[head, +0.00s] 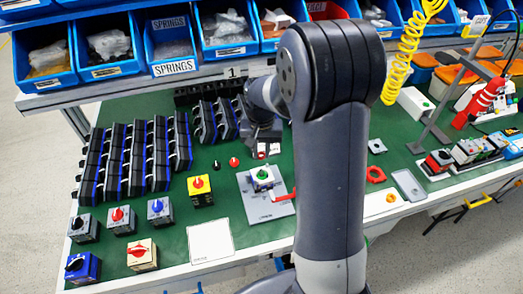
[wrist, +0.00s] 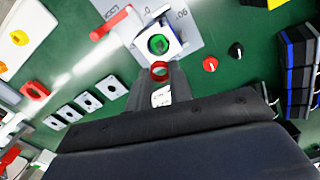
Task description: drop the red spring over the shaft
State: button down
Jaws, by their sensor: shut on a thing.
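The red spring (wrist: 160,71) shows end-on as a small red ring at the tips of my gripper (wrist: 158,82) in the wrist view. My gripper is shut on it. Just beyond it stands a white square switch body (wrist: 170,46) with a round green centre (wrist: 158,44), where the shaft would be; the shaft itself is too small to make out. The spring appears apart from the green centre. In the head view the switch body (head: 262,179) sits on a grey plate (head: 252,206), and my gripper (head: 262,150) is just behind it, partly hidden by my arm.
A red clamp handle (wrist: 112,24) lies beside the switch body. Red (wrist: 210,64) and black (wrist: 236,51) knobs lie on the green mat. Black-and-blue racks (head: 130,160) stand at left. A yellow switch box (head: 200,191) and white card (head: 210,241) are nearer the front.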

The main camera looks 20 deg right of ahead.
aim_at(261, 170)
jog(key=shift+f+b, duration=1.75)
jog(key=shift+f, duration=0.7)
jog(key=shift+f, duration=0.2)
jog(key=shift+f+b, duration=0.85)
jog(key=shift+f, duration=0.05)
jog(key=c, duration=1.2)
grip_release()
notch_tip(261, 170, up, 11)
